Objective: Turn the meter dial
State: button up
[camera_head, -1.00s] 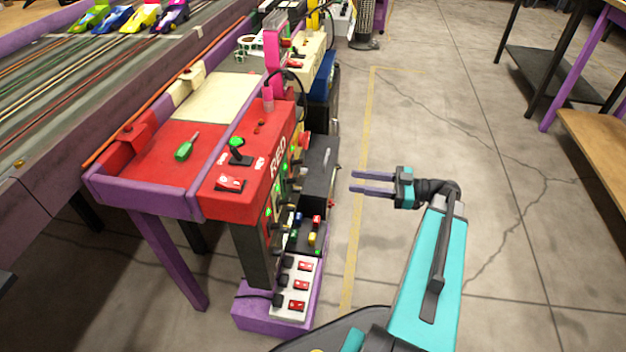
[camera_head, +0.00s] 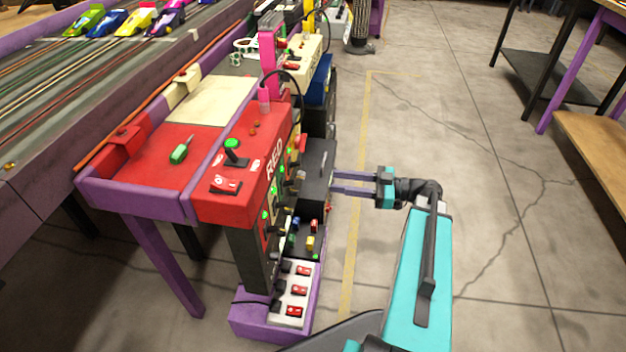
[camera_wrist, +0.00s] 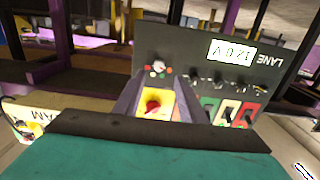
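In the wrist view a dark panel (camera_wrist: 195,62) fills the upper middle, its lettering upside down. It bears a small round knob (camera_wrist: 158,68) ringed by coloured dots, a white display (camera_wrist: 233,53) reading 12.0 V, and a red rotary knob (camera_wrist: 152,105) on a yellow plate. The frames do not show for certain which knob is the meter dial. My gripper (camera_head: 336,182) is open and empty, its fingers level and pointing left at the side of a dark box (camera_head: 317,160). In the wrist view the red knob shows between the fingers; I cannot tell any contact.
Coloured switches (camera_wrist: 227,112) and a row of small knobs sit right of the fingers in the wrist view. In the head view the red station (camera_head: 240,170) and a white switch strip (camera_head: 293,295) stand left of my arm. Open floor (camera_head: 480,150) lies to the right.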

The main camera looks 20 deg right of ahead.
aim_at(301, 175)
jog(key=b+x, duration=0.2)
jog(key=x, duration=0.7)
grip_shut()
dwell(0.5)
